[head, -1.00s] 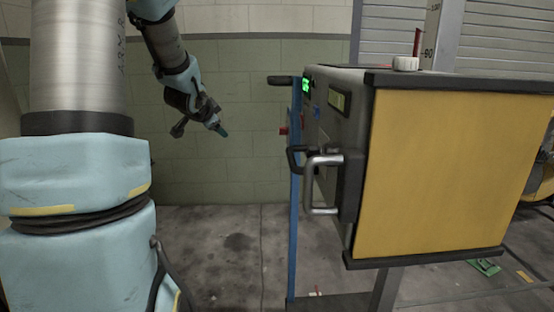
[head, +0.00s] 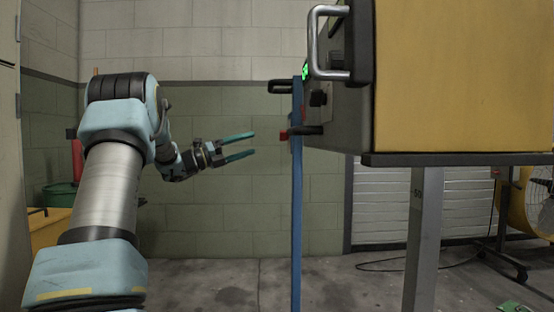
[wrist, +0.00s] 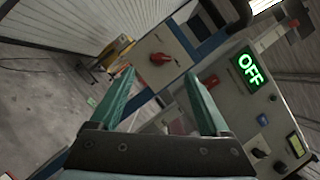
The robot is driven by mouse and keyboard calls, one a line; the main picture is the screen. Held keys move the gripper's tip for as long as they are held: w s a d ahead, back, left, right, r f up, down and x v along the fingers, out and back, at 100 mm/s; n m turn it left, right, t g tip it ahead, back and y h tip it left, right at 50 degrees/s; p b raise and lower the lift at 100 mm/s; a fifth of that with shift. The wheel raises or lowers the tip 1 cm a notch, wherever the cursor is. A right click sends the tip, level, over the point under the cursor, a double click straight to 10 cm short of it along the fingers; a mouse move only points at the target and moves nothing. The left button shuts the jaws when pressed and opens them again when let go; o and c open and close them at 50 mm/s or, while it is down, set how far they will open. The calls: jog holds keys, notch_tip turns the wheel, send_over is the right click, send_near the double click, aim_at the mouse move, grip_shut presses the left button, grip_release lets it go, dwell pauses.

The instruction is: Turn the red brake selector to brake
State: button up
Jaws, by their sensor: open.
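My gripper (head: 253,143) is open and empty, its teal fingers pointing right toward the console front, with a gap between them and it. In the head view, a small red part (head: 283,136) sticks out by the blue post, roughly level with the fingers. In the wrist view, a red knob (wrist: 160,58) sits on a light grey panel, seen beyond and between the fingertips (wrist: 160,74). A second red part (wrist: 210,82) shows on the console right of the fingers. I cannot tell which one is the brake selector, and its labels are unreadable.
The console (head: 465,80) has yellow side panelling and a metal handle (head: 315,45) on its front. A blue post (head: 297,200) stands before it. A green display (wrist: 250,68) reads OFF. Free space lies between my gripper and the post.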

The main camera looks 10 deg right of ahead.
aim_at(284, 136)
jog(key=w+d+r+g+b, duration=0.1)
jog(key=d+r+b, duration=0.1)
jog(key=d, duration=0.8)
jog(key=shift+r+m, duration=0.15)
jog(key=shift+m, duration=0.25)
jog(key=shift+w, duration=0.1)
grip_shut()
